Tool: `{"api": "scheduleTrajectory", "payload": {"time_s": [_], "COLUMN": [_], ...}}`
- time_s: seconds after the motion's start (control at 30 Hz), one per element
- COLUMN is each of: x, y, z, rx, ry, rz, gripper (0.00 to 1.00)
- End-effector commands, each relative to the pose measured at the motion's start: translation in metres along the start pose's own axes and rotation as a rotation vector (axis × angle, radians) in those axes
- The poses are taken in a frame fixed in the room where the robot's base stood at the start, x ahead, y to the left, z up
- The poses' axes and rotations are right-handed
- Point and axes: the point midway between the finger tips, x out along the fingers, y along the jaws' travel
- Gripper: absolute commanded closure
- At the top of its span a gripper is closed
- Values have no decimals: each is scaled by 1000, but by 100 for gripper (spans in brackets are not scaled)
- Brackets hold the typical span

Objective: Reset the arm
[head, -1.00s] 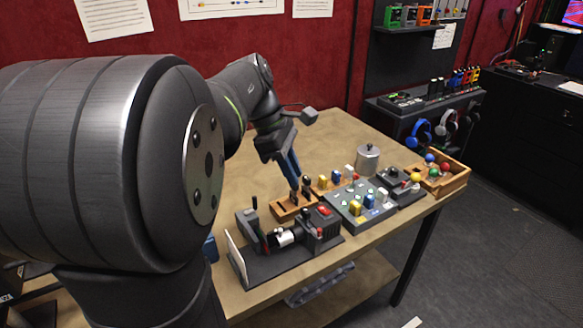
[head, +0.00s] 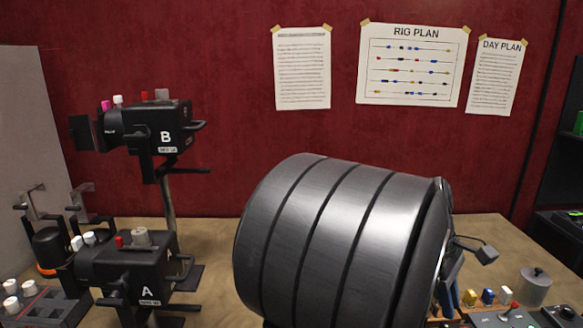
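My arm fills the lower middle of the head view and hides most of the table behind it. Part of my gripper (head: 449,290) shows just past the arm's right edge, with a bit of blue finger. Its fingertips are hidden, so I cannot tell whether it is open or holds anything. Yellow, blue and white button pieces (head: 487,297) stand to the right of it, cut by the bottom edge. A grey lidded pot (head: 535,287) stands at the right.
Camera A (head: 135,277) and camera B (head: 158,130) stand on the left, B higher on a pole. A box with white knobs (head: 45,306) is at the lower left. The RIG PLAN sheet (head: 412,65) and other papers hang on the red wall (head: 220,60).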

Motion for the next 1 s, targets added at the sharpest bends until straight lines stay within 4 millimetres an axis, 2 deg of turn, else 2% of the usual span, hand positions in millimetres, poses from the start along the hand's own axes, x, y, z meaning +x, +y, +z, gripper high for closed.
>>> {"api": "scheduleTrajectory", "payload": {"time_s": [0.03,0.4,0.6,0.73,1.0], "x": [12,85,115,125,123], "y": [-1,-1,0,0,4], "z": [0,0,0,0,-4], "rx": [0,0,-1,0,0], "ry": [-1,0,0,1,1], "rz": [-6,-5,-2,0,1], "gripper": [80,80,80,80,80]}}
